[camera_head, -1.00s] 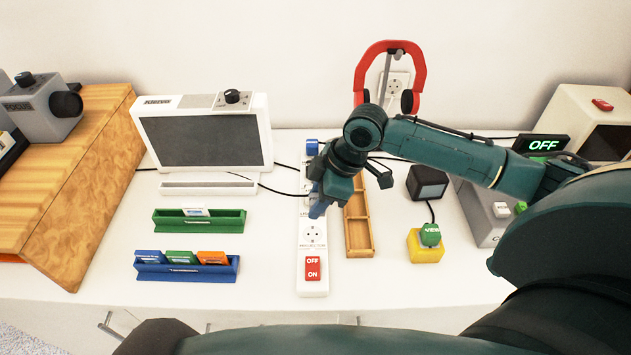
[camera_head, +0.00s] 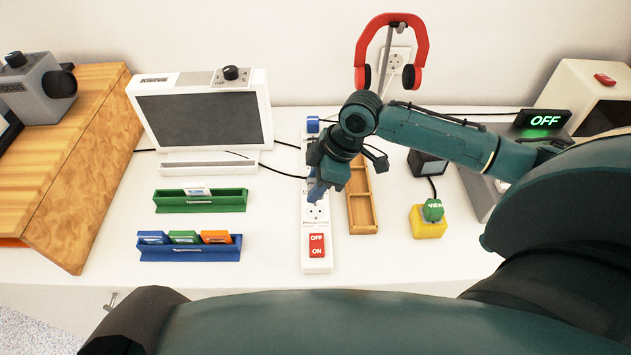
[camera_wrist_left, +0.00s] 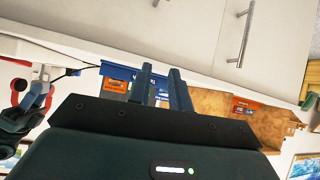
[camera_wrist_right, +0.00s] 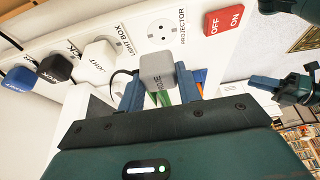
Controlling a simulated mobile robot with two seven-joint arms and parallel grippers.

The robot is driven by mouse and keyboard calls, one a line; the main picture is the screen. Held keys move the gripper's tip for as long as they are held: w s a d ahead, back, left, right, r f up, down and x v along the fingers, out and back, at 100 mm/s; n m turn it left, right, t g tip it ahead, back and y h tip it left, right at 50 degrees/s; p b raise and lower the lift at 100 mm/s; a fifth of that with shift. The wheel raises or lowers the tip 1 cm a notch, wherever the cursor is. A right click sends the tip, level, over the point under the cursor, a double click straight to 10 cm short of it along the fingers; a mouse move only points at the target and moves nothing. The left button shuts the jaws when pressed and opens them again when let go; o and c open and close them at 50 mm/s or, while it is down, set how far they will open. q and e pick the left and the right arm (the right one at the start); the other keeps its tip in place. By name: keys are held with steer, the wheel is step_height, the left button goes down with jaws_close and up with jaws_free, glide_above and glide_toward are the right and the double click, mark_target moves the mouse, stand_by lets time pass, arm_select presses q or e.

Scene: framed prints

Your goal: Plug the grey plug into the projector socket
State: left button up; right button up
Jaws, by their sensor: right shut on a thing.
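The grey plug (camera_wrist_right: 158,70) is held between the fingers of my right gripper (camera_wrist_right: 158,88). The gripper shows over the power strip in the head view (camera_head: 316,190), where its body hides the plug. The projector socket (camera_wrist_right: 162,32) is empty, round, with two holes; it also shows in the head view (camera_head: 315,212). In the right wrist view the plug appears just short of this socket and apart from it. My left gripper (camera_wrist_left: 160,80) is open and empty in its own wrist view, away from the strip.
The white power strip (camera_head: 317,264) has a red switch (camera_head: 317,245) beside the socket. A white plug (camera_wrist_right: 98,62), black plug (camera_wrist_right: 55,67) and blue plug (camera_wrist_right: 20,80) fill its other end. A wooden tray (camera_head: 362,229) lies close right; green (camera_head: 200,207) and blue racks (camera_head: 188,254) lie left.

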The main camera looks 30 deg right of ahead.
steer(key=shift+f+b, duration=0.45)
steer(key=shift+f, duration=0.35)
steer(key=shift+f+b, duration=0.7)
steer(key=shift+b, duration=0.1)
steer(key=shift+f+b, duration=0.4)
steer(key=shift+b, duration=0.1)
arm_select(q)
steer(key=shift+w+d+f+m+t+h, duration=0.1)
steer(key=shift+w+d+m+t+h, duration=0.2)
steer(key=shift+d+h, duration=0.4)
steer(key=shift+a+f, duration=0.1)
steer(key=shift+f, duration=0.05)
steer(key=shift+r+p, duration=0.55)
steer(key=shift+p, duration=0.05)
steer(key=shift+r, duration=0.15)
steer(key=shift+r+p, duration=0.4)
steer(key=shift+p, duration=0.1)
